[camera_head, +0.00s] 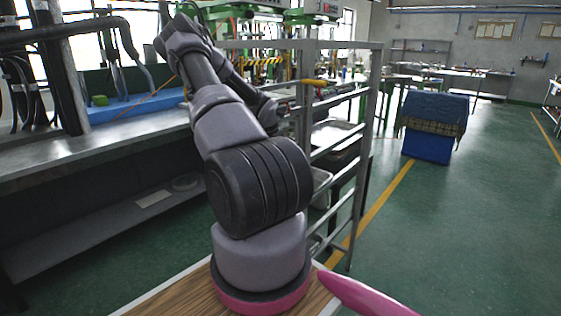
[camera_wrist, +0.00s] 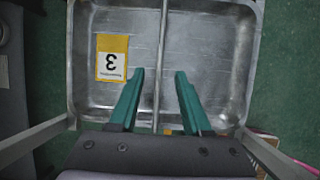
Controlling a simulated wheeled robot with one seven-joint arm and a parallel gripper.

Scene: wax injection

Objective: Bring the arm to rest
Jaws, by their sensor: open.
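A thin metal bar (camera_wrist: 163,30) runs across the tray view between the fingers. How high the fingers are above the tray I cannot tell. In the head view my arm is bent and reaches away toward the rack; my gripper is hidden there.
A grey metal rack (camera_head: 372,130) with trays stands just right of my arm. A long workbench (camera_head: 90,153) with pipes and equipment runs along the left. A blue covered bin (camera_head: 428,147) stands on the green floor (camera_head: 470,220) farther right, where the floor is mostly clear.

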